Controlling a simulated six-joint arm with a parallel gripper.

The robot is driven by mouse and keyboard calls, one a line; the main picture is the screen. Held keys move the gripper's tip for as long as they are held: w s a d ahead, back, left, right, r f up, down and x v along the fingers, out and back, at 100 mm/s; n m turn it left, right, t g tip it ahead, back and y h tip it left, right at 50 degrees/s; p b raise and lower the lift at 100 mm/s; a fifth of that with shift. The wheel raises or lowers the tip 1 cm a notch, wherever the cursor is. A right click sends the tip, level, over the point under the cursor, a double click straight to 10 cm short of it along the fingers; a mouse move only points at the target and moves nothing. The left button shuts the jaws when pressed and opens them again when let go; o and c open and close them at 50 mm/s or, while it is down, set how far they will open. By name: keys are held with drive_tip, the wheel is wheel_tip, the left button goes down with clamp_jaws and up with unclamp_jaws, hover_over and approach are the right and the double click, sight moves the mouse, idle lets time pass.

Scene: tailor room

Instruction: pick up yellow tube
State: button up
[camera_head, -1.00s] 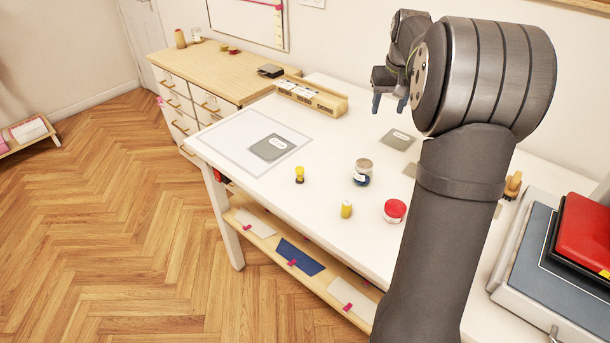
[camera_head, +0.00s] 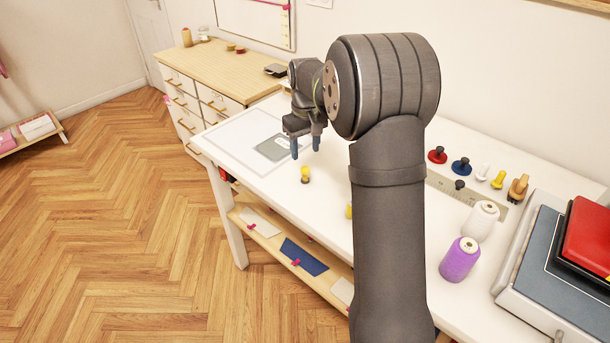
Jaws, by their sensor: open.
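My gripper (camera_head: 305,150) is open and points down over the white table, with nothing visible between its two fingers. A small yellow-topped piece (camera_head: 305,173) with a darker base stands upright just below the fingertips in the picture; the gap in height is hard to judge. A second yellow piece (camera_head: 349,211), a short cylinder near the table's front edge, is mostly hidden behind my arm. Which of the two is the yellow tube I cannot tell for sure.
A grey labelled pad (camera_head: 273,148) lies on the cutting mat at left. On the right stand a rack of coloured knobs (camera_head: 461,166), a white spool (camera_head: 482,220), a purple spool (camera_head: 460,259) and a grey machine with a red top (camera_head: 590,242). My arm hides the table's middle.

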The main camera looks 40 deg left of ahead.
sight(305, 169)
wheel_tip(305, 169, down, 9)
drive_tip(key=shift+w+a+f, duration=0.1)
drive_tip(key=shift+a+f, duration=0.05)
drive_tip(key=shift+f, duration=0.05)
drive_tip(key=c, duration=1.1)
